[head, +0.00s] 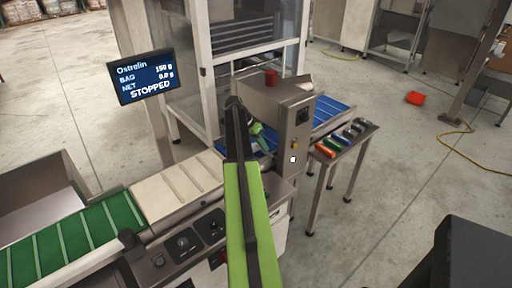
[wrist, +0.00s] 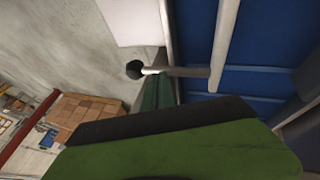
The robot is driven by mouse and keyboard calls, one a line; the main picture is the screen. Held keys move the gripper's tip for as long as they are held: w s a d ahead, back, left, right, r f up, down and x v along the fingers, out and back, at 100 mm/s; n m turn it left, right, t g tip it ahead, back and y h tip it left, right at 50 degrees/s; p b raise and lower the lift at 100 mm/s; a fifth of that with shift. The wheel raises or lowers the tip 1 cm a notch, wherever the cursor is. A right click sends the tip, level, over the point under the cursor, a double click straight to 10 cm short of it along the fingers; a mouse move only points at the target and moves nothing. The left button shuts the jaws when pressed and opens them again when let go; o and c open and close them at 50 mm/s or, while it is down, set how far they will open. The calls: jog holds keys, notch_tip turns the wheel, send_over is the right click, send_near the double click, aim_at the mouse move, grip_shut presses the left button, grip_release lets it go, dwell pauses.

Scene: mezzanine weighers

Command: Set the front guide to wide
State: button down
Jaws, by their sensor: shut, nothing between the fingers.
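In the wrist view a pale guide rail (wrist: 225,45) runs along a blue belt (wrist: 267,45). A metal rod (wrist: 187,71) reaches it from the side and ends in a black knob (wrist: 134,69). I take this for the front guide; I cannot tell its setting. My gripper (head: 258,132) is shut and empty, at the near side of the blue belt by the grey machine housing (head: 274,98) in the head view. My arm hides most of the guide there. In the wrist view my green and black gripper part (wrist: 170,125) fills the bottom, apparently close to the rod.
A screen (head: 141,77) reads Ostrelin, bag 150 g, net 0.0 g, STOPPED. A green belt (head: 75,240) and a control panel (head: 190,243) lie at left and below. A small side table (head: 353,147) with several coloured items stands right. Open floor lies beyond it.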

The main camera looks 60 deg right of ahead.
jog(key=s, duration=0.2)
jog(key=s+f, duration=0.1)
jog(key=shift+a, duration=0.35)
jog(key=shift+s, duration=0.15)
jog(key=s, duration=0.2)
jog(key=s+a, duration=0.2)
jog(key=s, duration=0.1)
jog(key=shift+s, duration=0.3)
